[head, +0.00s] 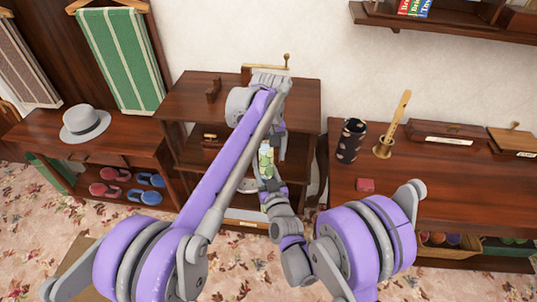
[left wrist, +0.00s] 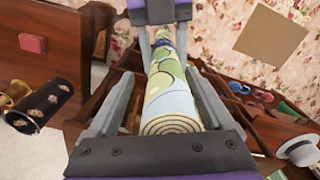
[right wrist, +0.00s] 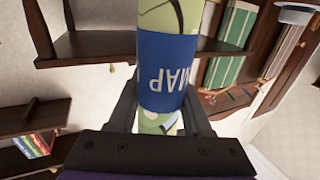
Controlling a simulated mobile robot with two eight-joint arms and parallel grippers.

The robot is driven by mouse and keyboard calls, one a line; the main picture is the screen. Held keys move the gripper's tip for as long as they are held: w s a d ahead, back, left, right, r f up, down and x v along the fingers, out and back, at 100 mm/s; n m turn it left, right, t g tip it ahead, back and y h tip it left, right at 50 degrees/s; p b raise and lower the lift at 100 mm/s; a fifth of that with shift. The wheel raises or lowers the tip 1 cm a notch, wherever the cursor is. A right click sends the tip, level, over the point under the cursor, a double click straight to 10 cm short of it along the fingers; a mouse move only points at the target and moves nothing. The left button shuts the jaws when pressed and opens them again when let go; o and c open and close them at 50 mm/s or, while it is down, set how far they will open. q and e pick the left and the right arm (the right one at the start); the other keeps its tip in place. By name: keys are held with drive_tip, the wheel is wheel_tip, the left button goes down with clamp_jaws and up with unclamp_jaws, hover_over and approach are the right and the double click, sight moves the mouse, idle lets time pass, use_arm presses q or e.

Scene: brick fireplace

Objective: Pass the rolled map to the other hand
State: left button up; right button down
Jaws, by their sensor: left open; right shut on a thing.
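The rolled map (head: 266,160) is a pale green and cream tube with a blue band lettered MAP, held in the air in front of the shelf unit. My right gripper (right wrist: 160,98) is shut on the map (right wrist: 168,70), its fingers on both sides near the blue band. My left gripper (left wrist: 163,85) is open, its fingers apart on either side of the map. In the left wrist view the map's spiral end (left wrist: 170,126) lies close to the left palm. In the head view the left wrist partly hides the map's upper end.
A desk (head: 450,190) at right holds a dark patterned cup (head: 351,141), a brass holder (head: 382,150) and a small red box (head: 365,185). A grey hat (head: 85,122) sits on the left cabinet, slippers below. The shelf unit (head: 185,97) stands close behind the grippers.

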use_arm(q)
drive_tip(key=shift+d, duration=0.15)
clamp_jaws()
use_arm(e)
drive_tip(key=shift+a, duration=0.15)
drive_tip(key=shift+c, duration=1.3)
unclamp_jaws()
drive_tip(key=shift+s, duration=0.1)
drive_tip(key=s+d+g+h, duration=0.1)
drive_tip(key=s+d+g, duration=0.3)
drive_tip(key=s, duration=0.6)
drive_tip(key=s+d+m+g+h, duration=0.1)
drive_tip(key=s+d+g, duration=0.3)
drive_tip(key=s, duration=0.5)
drive_tip(key=s+d+m+g+h, duration=0.1)
drive_tip(key=s+d+g, duration=0.3)
drive_tip(key=s+d, duration=0.3)
drive_tip(key=s, duration=0.3)
drive_tip(key=shift+s+d+h, duration=0.3)
drive_tip(key=shift+h, duration=0.1)
